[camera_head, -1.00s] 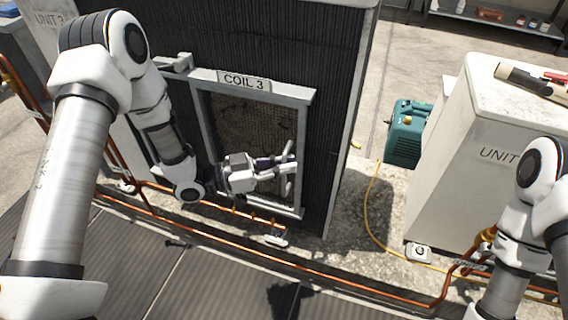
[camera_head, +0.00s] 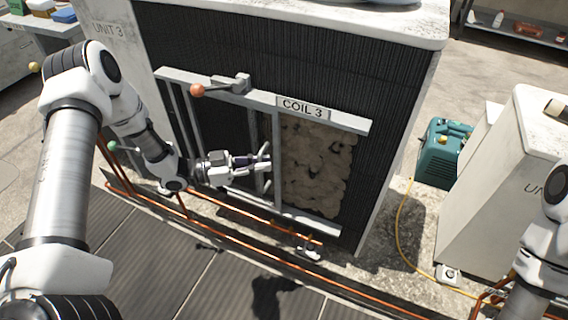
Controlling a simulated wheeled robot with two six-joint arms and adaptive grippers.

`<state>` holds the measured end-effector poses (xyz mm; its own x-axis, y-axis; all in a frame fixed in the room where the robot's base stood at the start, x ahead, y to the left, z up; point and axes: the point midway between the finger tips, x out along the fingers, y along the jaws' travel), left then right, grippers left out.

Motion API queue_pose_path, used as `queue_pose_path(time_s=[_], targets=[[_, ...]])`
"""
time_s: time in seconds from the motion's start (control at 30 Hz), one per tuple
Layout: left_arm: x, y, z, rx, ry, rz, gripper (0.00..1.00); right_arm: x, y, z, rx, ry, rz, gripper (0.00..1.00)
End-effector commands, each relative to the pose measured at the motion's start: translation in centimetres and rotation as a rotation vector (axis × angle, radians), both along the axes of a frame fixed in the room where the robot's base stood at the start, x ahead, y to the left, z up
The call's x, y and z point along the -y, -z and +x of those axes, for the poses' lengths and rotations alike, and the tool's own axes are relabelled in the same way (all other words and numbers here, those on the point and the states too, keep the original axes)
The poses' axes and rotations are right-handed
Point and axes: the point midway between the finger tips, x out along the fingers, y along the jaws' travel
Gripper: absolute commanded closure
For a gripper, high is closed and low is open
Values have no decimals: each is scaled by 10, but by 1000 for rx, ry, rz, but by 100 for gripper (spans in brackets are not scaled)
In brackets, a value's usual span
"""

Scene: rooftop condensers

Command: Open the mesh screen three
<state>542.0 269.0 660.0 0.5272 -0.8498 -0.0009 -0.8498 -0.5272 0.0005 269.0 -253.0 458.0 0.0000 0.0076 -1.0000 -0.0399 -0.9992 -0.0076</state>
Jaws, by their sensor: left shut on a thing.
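Mesh screen three (camera_head: 235,132), a dark panel in a grey frame, sits in rails on the side of unit 3, left of the label COIL 3 (camera_head: 303,107). To its right, a lumpy, tan-brown coil face (camera_head: 316,165) is uncovered. My left gripper (camera_head: 262,163) is shut on the upright handle (camera_head: 266,178) near the screen's right edge. Its fingers hide part of the handle. My right arm enters at the right edge, and its gripper is out of view.
A grey latch with an orange knob (camera_head: 197,90) is on the top rail. Copper pipes (camera_head: 250,213) run low in front of the unit. A teal machine (camera_head: 443,152) with a yellow hose (camera_head: 401,225) stands between the units.

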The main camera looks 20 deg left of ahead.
Motion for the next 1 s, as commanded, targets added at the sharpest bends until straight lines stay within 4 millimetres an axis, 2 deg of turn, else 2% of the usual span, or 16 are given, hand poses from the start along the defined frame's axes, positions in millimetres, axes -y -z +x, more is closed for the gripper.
queue_pose_path(time_s=[0.03, 0.1, 0.3, 0.73, 0.8, 0.83, 1.0], targets=[[-13, -4, 1, 3, -5, 2, 100, 0, -8, 0, 0, 0, 0, 60], [-26, -3, 1, 2, -4, 2, 100, 0, -11, 0, 0, 0, 0, 60], [-50, -1, 2, 2, -1, 1, 100, 0, -16, 0, 0, 0, 0, 60], [-56, 0, 2, 1, 0, 0, 100, 0, -17, 0, 0, 0, 0, 60], [-56, 0, 2, 1, 0, 0, 68, 0, -17, 0, 0, 0, 0, 60], [-56, 0, 2, 1, 0, 0, 63, 0, -17, 0, 0, 0, 0, 60], [-55, 0, 2, 1, 0, 0, 63, 0, -17, 0, 0, 0, 0, 60]])
